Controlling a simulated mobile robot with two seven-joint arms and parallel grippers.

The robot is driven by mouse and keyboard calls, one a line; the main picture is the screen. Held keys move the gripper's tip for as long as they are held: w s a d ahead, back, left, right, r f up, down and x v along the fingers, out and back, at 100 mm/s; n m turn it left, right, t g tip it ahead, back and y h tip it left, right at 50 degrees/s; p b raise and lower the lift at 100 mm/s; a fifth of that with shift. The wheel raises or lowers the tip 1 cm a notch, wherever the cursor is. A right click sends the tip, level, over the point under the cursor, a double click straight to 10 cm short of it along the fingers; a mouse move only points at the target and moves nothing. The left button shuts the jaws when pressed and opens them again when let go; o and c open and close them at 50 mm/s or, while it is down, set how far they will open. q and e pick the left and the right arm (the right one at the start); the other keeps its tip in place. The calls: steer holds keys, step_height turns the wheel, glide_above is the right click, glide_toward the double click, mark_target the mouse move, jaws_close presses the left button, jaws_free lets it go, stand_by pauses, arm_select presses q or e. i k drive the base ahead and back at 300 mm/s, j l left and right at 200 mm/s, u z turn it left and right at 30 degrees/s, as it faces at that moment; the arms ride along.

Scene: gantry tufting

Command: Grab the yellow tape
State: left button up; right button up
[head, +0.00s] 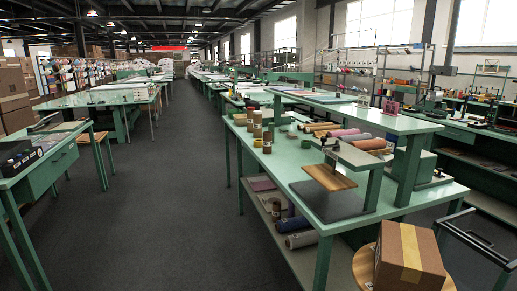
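I cannot clearly pick out a yellow tape. Several small brown and tan rolls or spools (257,131) stand near the left edge of the green worktable (290,170). One of them (267,147) stands a little nearer to me; at this size I cannot tell whether any is a yellow tape. A tan strip of tape (410,250) runs down the cardboard box (425,255) at the lower right. Neither of my grippers is in view.
A bench press with a wooden plate (329,177) and fabric rolls (357,138) occupy the worktable. Its lower shelf holds more rolls (301,239). A green desk (40,165) stands at left. The dark floor aisle (165,210) between is clear. A black handle (470,237) is at right.

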mark_target(257, 143)
steer(key=i+j+u, duration=0.2)
steer(key=i, duration=0.15)
steer(key=i+j+u, duration=0.15)
steer(key=i, duration=0.25)
steer(key=i+u, duration=0.2)
steer(key=i, duration=1.25)
steer(key=i+z, duration=0.15)
steer(key=i, duration=0.55)
steer(key=i+j+z, duration=0.2)
steer(key=i, duration=0.5)
steer(key=i+z, duration=0.5)
steer(key=i+j+z, duration=0.15)
steer(key=i+z, duration=0.15)
steer(key=z, duration=0.2)
steer(key=i+j+z, duration=0.3)
steer(key=z, duration=0.2)
